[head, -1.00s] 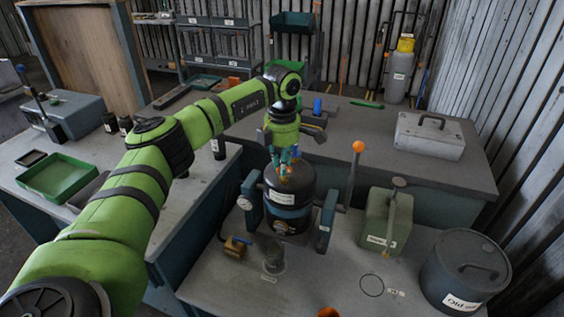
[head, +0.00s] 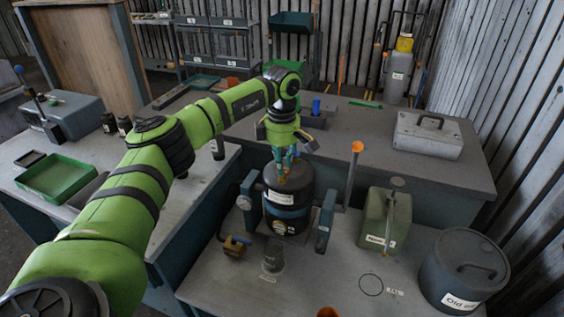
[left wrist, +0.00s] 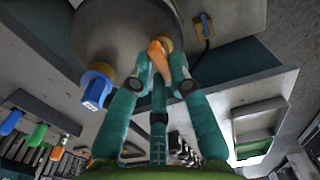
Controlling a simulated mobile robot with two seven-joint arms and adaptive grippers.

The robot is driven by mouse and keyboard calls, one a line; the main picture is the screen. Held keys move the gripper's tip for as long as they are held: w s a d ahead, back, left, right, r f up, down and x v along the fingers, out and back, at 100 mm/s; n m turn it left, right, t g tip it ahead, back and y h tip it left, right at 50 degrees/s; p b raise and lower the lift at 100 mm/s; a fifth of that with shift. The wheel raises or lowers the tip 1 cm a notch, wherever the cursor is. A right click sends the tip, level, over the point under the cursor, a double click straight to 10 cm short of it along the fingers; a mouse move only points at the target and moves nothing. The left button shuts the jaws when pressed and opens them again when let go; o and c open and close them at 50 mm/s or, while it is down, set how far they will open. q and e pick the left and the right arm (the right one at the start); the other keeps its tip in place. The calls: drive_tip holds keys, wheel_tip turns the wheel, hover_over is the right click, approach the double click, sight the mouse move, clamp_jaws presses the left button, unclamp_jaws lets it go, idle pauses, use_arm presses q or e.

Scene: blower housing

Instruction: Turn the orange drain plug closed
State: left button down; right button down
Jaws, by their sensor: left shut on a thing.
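The orange drain plug (left wrist: 158,55) shows in the left wrist view as a small orange piece at the dark round housing (left wrist: 105,28). My left gripper (left wrist: 160,62) has its teal fingers shut on the plug, one on each side. In the head view, the housing (head: 288,205) is a dark upright drum between two blue-grey side blocks. My left gripper (head: 284,172) points down at its top. The fingers hide most of the plug there, so its turn angle cannot be told. My right gripper is not in view.
A lever with an orange knob (head: 358,147) stands right of the housing. A green canister (head: 386,221) and a lidded grey drum (head: 464,272) stand farther right. A brass valve with a blue handle (head: 236,245) lies front left. The front bench has bare room around a marked circle (head: 371,285).

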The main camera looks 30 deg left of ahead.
use_arm(q)
drive_tip(key=shift+r, duration=0.15)
drive_tip(key=c, duration=1.1)
unclamp_jaws()
drive_tip(key=shift+c, duration=0.2)
wheel_tip(320, 180, up, 12)
